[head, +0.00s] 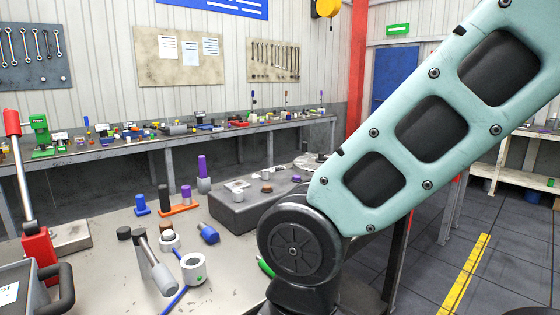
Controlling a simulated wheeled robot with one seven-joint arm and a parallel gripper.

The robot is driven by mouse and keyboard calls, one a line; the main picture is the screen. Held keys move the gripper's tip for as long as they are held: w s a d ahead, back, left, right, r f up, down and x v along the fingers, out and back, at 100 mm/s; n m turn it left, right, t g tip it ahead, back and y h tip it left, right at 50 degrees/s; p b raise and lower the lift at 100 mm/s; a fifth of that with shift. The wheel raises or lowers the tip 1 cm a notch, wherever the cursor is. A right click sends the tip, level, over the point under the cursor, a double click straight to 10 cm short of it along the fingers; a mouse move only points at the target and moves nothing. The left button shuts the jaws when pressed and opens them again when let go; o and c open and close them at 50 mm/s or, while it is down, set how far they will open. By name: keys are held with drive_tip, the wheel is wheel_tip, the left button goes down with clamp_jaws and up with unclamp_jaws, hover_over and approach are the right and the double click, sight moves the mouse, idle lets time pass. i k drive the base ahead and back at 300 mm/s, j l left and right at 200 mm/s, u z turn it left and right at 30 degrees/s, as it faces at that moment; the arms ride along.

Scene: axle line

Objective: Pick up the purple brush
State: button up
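An upright item with a purple handle (202,166) and a pale grey lower end stands on the near table (110,262), just left of a dark grey box. It looks like the purple brush, though bristles are too small to make out. A shorter purple piece (186,194) stands on an orange holder (178,210) to its left. My arm, a teal link with a dark joint, crosses the right side of the view and hides the table's right part. My gripper is out of view.
The dark grey box (245,212) carries small parts. A black cylinder (163,198), blue piece (141,205), blue-ended tool (208,233), white ring (193,268) and grey-headed hammer-like tool (155,264) crowd the table. A red press (38,245) stands at left.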

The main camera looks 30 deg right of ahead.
sight(201, 159)
drive_tip(key=u, duration=0.25)
drive_tip(key=i+l+u, duration=0.15)
drive_tip(key=l+u, duration=0.3)
drive_tip(key=i+l+u, duration=0.15)
drive_tip(key=u, duration=0.3)
drive_tip(key=l, duration=0.1)
